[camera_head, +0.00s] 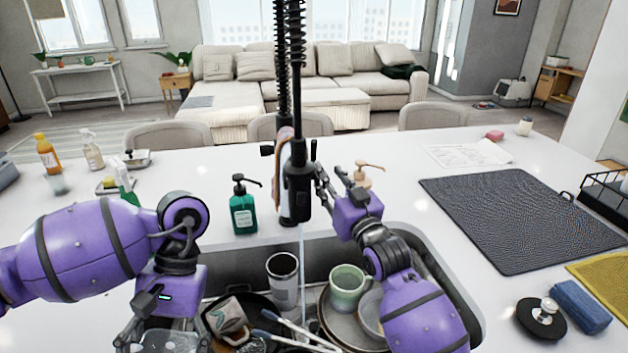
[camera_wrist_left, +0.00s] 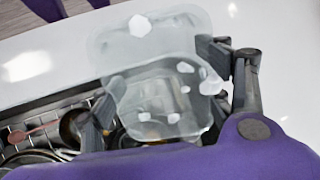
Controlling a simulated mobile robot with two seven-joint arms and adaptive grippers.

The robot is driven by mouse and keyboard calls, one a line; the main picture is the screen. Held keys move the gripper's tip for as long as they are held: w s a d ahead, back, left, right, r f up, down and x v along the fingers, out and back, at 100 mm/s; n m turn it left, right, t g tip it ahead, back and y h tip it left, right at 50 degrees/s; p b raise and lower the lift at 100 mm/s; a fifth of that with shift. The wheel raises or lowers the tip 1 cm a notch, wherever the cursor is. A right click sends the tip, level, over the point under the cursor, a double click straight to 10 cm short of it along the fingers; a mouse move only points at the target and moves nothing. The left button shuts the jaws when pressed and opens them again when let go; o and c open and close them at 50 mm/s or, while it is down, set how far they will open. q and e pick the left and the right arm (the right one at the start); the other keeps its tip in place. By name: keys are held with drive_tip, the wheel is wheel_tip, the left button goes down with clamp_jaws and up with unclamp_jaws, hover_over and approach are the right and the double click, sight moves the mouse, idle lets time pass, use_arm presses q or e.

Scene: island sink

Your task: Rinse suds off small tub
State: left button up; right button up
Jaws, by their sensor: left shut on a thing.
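The small clear tub (camera_wrist_left: 140,75) is in my left gripper, with white suds spots on it. In the head view the tub (camera_head: 170,341) shows at the bottom left, at the sink's left edge. My left gripper (camera_head: 160,338) is shut on it; the fingers are partly cut off by the frame. My right gripper (camera_head: 326,185) is beside the black faucet head (camera_head: 298,185); whether its fingers are shut or touch the faucet is unclear. A thin pale water stream (camera_head: 302,240) falls from the faucet into the sink (camera_head: 455,290).
The sink holds a grey cup (camera_head: 284,280), a green mug (camera_head: 346,287), plates (camera_head: 345,325) and utensils. A green soap bottle (camera_head: 243,210) stands behind it. A dark drying mat (camera_head: 520,220) lies right.

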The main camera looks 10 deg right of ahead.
drive_tip(key=shift+s+d, duration=0.1)
drive_tip(key=shift+s, duration=0.4)
drive_tip(key=shift+c, duration=0.4)
